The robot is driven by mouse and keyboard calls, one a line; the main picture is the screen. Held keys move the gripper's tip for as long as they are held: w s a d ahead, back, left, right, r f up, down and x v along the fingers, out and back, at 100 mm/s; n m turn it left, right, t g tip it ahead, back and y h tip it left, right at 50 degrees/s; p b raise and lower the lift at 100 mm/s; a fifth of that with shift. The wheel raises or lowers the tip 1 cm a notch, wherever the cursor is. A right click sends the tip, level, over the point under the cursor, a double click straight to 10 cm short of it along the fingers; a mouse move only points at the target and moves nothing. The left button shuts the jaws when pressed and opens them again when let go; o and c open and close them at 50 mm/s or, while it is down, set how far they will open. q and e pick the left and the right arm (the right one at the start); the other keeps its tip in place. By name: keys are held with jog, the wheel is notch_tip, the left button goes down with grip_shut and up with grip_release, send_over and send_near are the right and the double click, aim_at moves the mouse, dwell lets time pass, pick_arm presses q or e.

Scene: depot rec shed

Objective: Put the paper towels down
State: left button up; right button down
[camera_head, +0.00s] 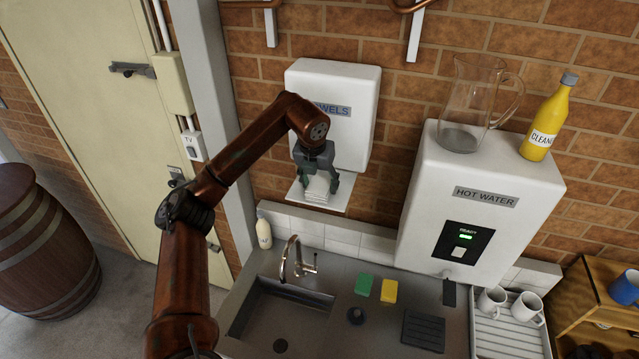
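A stack of white paper towels (316,188) is at the small white shelf (341,199) below the towel dispenser (350,136), which is marked "TOWELS" and fixed to the brick wall. My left gripper (320,180) is at the stack, pointing down, with a dark finger showing at its right side. The other finger is mostly hidden, so I cannot tell whether the fingers press on the towels or whether the stack rests fully on the shelf. My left forearm covers part of the dispenser. My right gripper is not in view.
Below is a steel sink (283,318) with a tap (292,262), a soap bottle (263,231), a green sponge (363,285) and a yellow sponge (389,291). A hot water unit (420,220) juts out at right, carrying a glass jug (470,105) and a yellow cleaner bottle (547,120).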

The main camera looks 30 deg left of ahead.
aim_at(316, 192)
pick_arm(q)
jog(key=shift+o, duration=0.9)
jog(key=shift+r, duration=0.1)
jog(key=b+v, duration=0.2)
jog(key=v, duration=1)
jog(key=shift+s, duration=0.15)
